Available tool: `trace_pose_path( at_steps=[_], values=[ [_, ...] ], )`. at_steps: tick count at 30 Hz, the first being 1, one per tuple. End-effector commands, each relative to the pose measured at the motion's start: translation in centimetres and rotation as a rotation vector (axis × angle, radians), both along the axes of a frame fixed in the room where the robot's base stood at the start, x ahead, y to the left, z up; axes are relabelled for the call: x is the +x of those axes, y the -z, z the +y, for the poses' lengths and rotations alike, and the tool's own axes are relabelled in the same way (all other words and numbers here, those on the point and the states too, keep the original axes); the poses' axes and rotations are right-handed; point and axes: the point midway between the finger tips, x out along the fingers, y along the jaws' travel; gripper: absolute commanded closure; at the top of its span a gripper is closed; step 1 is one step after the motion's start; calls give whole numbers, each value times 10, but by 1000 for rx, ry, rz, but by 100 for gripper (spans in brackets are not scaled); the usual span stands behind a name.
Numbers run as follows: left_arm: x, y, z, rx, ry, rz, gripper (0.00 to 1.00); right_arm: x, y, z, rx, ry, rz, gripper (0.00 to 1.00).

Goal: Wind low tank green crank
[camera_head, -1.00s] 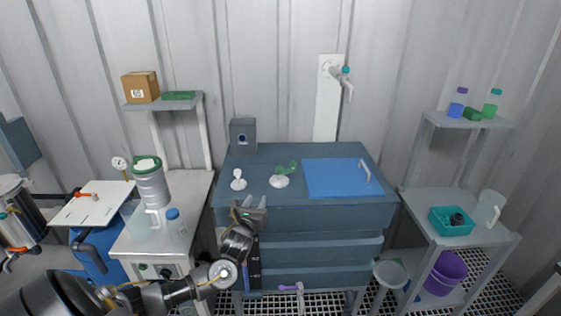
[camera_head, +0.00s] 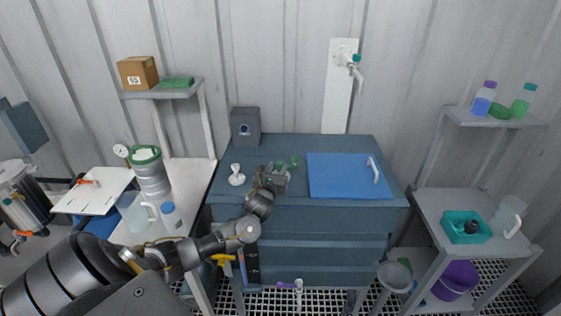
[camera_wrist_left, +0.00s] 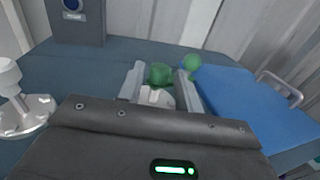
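The green crank (camera_head: 294,161) stands on the dark blue-grey cabinet top (camera_head: 340,146). Its white base is mostly hidden behind my left gripper in the head view. My left gripper (camera_head: 278,174) is at the crank, over the front of the cabinet top. In the left wrist view, the fingers (camera_wrist_left: 160,84) are apart, one on each side of the crank's green hub (camera_wrist_left: 160,73), with a gap showing beside it. The round green knob (camera_wrist_left: 191,63) sits just past the right finger. My right gripper is not in view.
A white crank-like fitting (camera_head: 236,175) stands left of the gripper; it also shows in the left wrist view (camera_wrist_left: 20,110). A blue lid (camera_head: 345,177) with a pale handle lies to the right. A grey box (camera_head: 245,127) stands behind.

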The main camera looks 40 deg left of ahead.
Motion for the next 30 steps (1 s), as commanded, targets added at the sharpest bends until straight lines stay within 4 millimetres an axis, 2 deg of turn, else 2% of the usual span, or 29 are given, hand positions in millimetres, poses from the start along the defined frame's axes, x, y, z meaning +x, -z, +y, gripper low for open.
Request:
trace_pose_path(
  at_steps=[2,5,10,19,20,27,30],
  values=[
    [13,-2,5,-1,-2,0,65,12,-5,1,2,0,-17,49],
    [25,-1,10,-1,0,0,65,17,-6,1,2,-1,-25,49],
    [36,0,14,-2,2,0,65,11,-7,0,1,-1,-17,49],
    [38,0,14,-2,3,0,65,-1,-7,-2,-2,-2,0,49],
    [38,1,14,-2,3,0,66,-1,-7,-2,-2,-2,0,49],
    [38,0,14,-1,3,1,98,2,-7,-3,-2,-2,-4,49],
    [38,0,14,-1,3,1,100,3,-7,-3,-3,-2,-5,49]
  ],
)
